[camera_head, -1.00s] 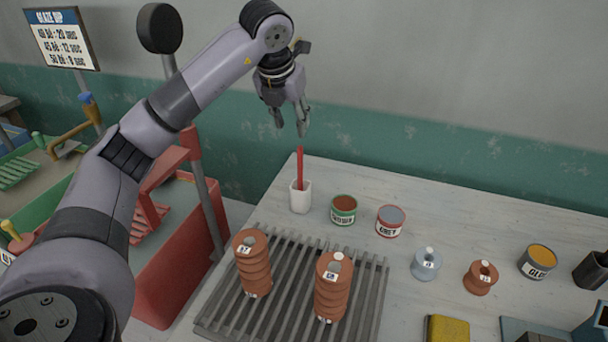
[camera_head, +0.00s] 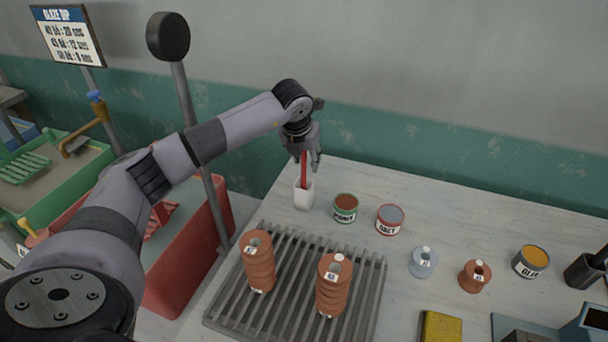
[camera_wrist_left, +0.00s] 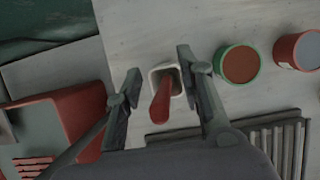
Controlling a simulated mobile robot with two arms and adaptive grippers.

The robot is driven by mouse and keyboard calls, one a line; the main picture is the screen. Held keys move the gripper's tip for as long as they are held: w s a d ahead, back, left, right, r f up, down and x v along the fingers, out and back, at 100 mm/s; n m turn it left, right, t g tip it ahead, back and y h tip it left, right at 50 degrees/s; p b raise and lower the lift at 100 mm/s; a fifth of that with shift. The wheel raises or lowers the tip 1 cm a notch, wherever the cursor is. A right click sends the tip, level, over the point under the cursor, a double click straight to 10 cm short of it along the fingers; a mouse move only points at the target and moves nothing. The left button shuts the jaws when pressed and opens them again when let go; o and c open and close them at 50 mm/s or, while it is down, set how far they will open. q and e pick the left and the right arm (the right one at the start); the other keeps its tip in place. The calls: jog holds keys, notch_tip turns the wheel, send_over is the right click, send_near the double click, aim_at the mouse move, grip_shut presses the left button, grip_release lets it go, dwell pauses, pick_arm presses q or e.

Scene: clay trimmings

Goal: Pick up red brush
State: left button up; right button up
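The red brush (camera_head: 304,170) stands upright in a small white cup (camera_head: 304,196) near the table's back left edge. My left gripper (camera_head: 308,163) points down over the cup, its fingers around the upper part of the brush. In the left wrist view, the fingers of the left gripper (camera_wrist_left: 158,78) are spread apart. The red brush (camera_wrist_left: 163,100) and the white cup (camera_wrist_left: 176,76) show between them, with gaps on both sides. My right gripper is not in view.
A green-rimmed can (camera_head: 345,207) and a red-rimmed can (camera_head: 389,218) stand right of the cup. A slatted rack (camera_head: 300,285) with ribbed brown insulators lies in front. A red bin (camera_head: 185,260) stands left of the table (camera_head: 440,205).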

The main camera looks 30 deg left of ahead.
pick_arm(q)
jog(key=shift+c, duration=0.2)
grip_shut()
dwell(0.3)
